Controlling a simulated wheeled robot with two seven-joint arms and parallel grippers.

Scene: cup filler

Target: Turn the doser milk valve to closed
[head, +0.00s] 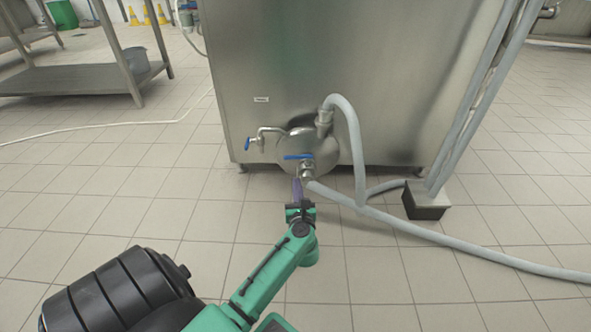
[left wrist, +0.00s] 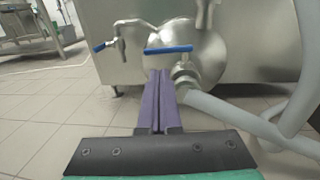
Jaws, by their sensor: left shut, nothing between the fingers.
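The valve with a blue lever handle (head: 298,157) sits on the round steel outlet (head: 322,148) low on the tank front. Its handle lies level, across the hose outlet below it. In the left wrist view the blue handle (left wrist: 168,50) is straight ahead, just above the fingertips. My left gripper (head: 297,182) is shut and empty, its purple fingers pointing at the valve from just below and in front. The fingers also fill the middle of the left wrist view (left wrist: 158,73). I cannot tell whether they touch the valve. My right gripper is not in view.
A second tap with a small blue handle (head: 248,144) is left of the valve. A grey hose (head: 440,244) runs from the valve to the right, and another (head: 355,140) loops above. A black box (head: 426,205) stands right. Tiled floor is clear in front.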

